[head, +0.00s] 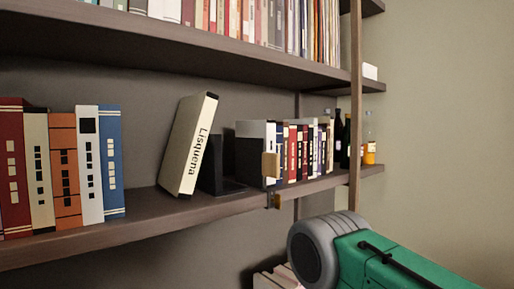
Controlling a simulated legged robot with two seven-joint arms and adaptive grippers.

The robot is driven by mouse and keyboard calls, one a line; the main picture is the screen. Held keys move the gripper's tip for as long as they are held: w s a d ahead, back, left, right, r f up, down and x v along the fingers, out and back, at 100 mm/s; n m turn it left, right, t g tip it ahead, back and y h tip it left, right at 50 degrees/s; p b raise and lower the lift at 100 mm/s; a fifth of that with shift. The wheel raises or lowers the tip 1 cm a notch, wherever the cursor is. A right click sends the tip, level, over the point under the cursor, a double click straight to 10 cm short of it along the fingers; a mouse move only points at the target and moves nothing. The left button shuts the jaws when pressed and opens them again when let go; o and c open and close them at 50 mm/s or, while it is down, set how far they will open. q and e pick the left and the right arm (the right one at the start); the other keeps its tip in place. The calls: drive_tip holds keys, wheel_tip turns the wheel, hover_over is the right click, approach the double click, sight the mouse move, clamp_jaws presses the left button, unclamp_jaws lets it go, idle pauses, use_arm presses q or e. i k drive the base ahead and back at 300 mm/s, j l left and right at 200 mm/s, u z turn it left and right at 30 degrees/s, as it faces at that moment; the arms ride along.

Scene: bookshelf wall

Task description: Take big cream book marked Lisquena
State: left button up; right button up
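The big cream book (188,145) marked Lisquena stands on the middle shelf, left of the picture's centre. It leans with its top to the right, and its dark-lettered spine faces me. Its upper part rests over or against a black bookend (212,165); I cannot tell whether they touch. Its left side is free, with a gap to the row of books there. Neither gripper shows in the head view. A green and grey arm link of mine is at the lower right, below the shelf and apart from the book.
Upright books (65,170) fill the shelf's left end. Smaller books (300,150) and bottles (368,140) stand to the right. A small tan piece (270,165) sits at the shelf's front edge. The upper shelf (200,47) overhangs, and a post (356,110) stands right.

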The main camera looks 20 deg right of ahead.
sight(192, 126)
drive_tip(key=z, duration=0.3)
drive_tip(key=i+l+u, duration=0.15)
drive_tip(key=l, duration=0.4)
drive_tip(key=i+l+u, duration=0.15)
drive_tip(key=l, duration=0.4)
drive_tip(key=i+l+u, duration=0.1)
drive_tip(key=l, duration=0.5)
drive_tip(key=i+l+u, duration=0.15)
drive_tip(key=l, duration=0.45)
